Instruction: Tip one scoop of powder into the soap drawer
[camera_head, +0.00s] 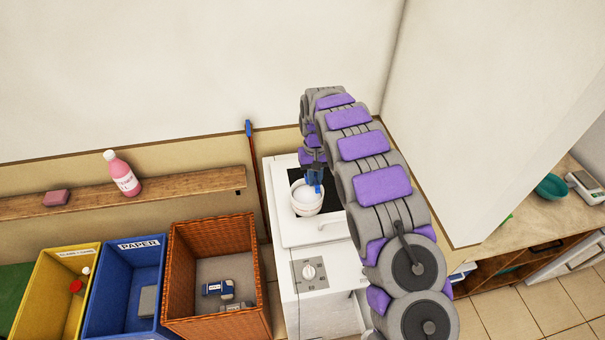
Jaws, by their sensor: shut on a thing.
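A white washing machine (313,300) with a dial stands in the centre. A white round tub (307,206) sits at its top, with pale content that looks like powder. My gripper (314,172) is over the tub, pointing down. It is shut on a small blue thing (318,188), which looks like a scoop and reaches to the tub's inside edge. My arm hides part of the machine's right side. A pale handle-like bar (331,222) shows in front of the tub; I cannot tell whether it belongs to the soap drawer. Whether the scoop holds powder cannot be seen.
A wicker basket (212,228), a blue paper bin (123,245) and a yellow bin (68,254) stand to the left. A wall shelf holds a pink bottle (122,174) and a pink block (56,198). A white wall rises right of my arm.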

